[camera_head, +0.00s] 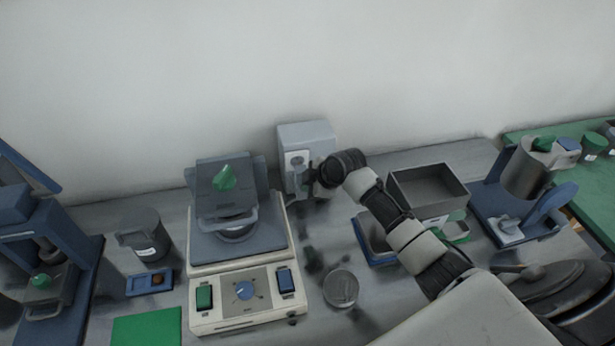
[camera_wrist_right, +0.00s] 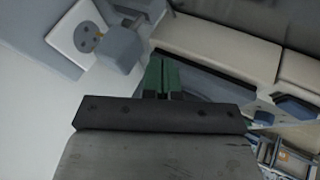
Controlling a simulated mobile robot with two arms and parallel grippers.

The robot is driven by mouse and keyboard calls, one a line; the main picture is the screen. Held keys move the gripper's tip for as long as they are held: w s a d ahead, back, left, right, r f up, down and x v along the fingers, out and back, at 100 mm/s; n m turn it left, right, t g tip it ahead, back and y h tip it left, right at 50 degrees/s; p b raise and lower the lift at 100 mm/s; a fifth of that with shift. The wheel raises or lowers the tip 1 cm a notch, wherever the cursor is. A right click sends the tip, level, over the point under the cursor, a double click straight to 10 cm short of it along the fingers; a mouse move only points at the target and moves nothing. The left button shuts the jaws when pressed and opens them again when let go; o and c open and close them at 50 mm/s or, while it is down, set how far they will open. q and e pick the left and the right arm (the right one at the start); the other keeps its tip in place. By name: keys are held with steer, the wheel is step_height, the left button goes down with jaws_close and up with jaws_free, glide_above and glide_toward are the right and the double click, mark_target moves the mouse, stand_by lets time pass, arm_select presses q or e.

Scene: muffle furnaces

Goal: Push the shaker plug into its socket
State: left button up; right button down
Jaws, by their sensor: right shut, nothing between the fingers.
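A grey box (camera_head: 308,135) against the back wall carries a white socket plate (camera_head: 296,160). In the right wrist view, a round socket (camera_wrist_right: 88,38) shows open on the plate, and a grey block-shaped plug (camera_wrist_right: 122,46) sits beside it at the plate's edge. I cannot tell how deep the plug sits. My right gripper (camera_head: 311,180) is in front of the grey box's lower part and covers some of it. Its green fingertips (camera_wrist_right: 161,72) are shut and empty, apart from the plug in the picture. My left gripper is not in view.
A beige device with a dial (camera_head: 244,291) and a grey lidded top stands left of my right arm. A grey open box (camera_head: 428,188) is right of the arm. A round clear dish (camera_head: 341,288) lies in front. A grey canister (camera_head: 145,234) stands at left.

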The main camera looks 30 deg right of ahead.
mark_target(304, 168)
steer(key=w+b, duration=0.1)
steer(key=w, duration=0.1)
steer(key=w+d+b, duration=0.1)
steer(key=w+b, duration=0.1)
steer(key=w, duration=0.1)
steer(key=shift+w+d+f, duration=0.2)
steer(key=shift+w+d, duration=0.05)
steer(key=shift+w, duration=0.35)
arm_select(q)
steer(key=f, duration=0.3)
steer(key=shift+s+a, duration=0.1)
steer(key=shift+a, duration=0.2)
arm_select(e)
steer(key=shift+d+r, duration=0.1)
steer(key=shift+r, duration=0.25)
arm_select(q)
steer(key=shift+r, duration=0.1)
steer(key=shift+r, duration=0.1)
